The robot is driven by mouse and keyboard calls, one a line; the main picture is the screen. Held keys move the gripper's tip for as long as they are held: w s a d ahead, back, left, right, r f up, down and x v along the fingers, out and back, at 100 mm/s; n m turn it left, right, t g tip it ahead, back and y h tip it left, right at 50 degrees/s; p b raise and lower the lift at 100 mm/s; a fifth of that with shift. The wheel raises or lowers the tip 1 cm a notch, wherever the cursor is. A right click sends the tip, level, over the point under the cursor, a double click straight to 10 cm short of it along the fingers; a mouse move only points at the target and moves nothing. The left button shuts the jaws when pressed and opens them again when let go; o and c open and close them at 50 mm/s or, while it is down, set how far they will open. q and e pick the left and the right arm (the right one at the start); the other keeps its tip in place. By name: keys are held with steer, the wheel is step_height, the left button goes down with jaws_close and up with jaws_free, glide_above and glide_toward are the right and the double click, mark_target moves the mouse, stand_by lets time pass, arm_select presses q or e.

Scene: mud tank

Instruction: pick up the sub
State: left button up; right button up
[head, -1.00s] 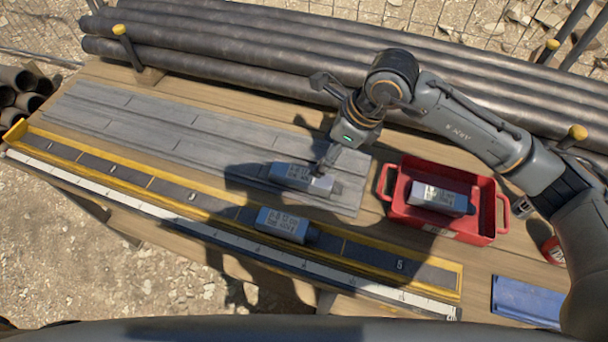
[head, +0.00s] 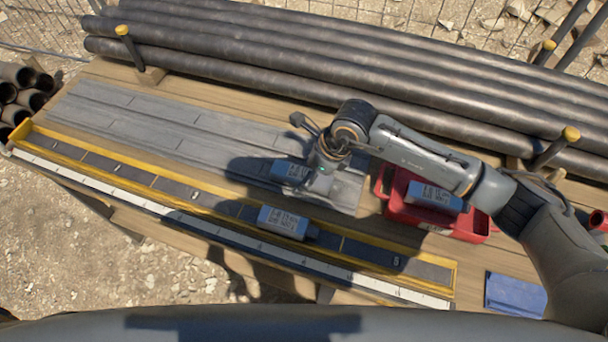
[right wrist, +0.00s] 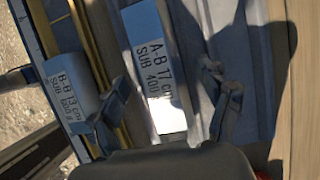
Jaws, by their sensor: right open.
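A grey-blue sub (head: 288,171) with a printed white label lies on the grey plank mat (head: 150,125). My left gripper is out of view.
A red tray (head: 465,232) to the right holds a third sub (head: 432,195), partly behind my right arm. A blue cloth-like item (head: 516,294) lies at the right front. Long dark pipes (head: 230,70) line the back of the wooden table.

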steer(key=c, duration=1.4)
steer(key=shift+r, duration=0.1)
steer(key=shift+c, duration=1.1)
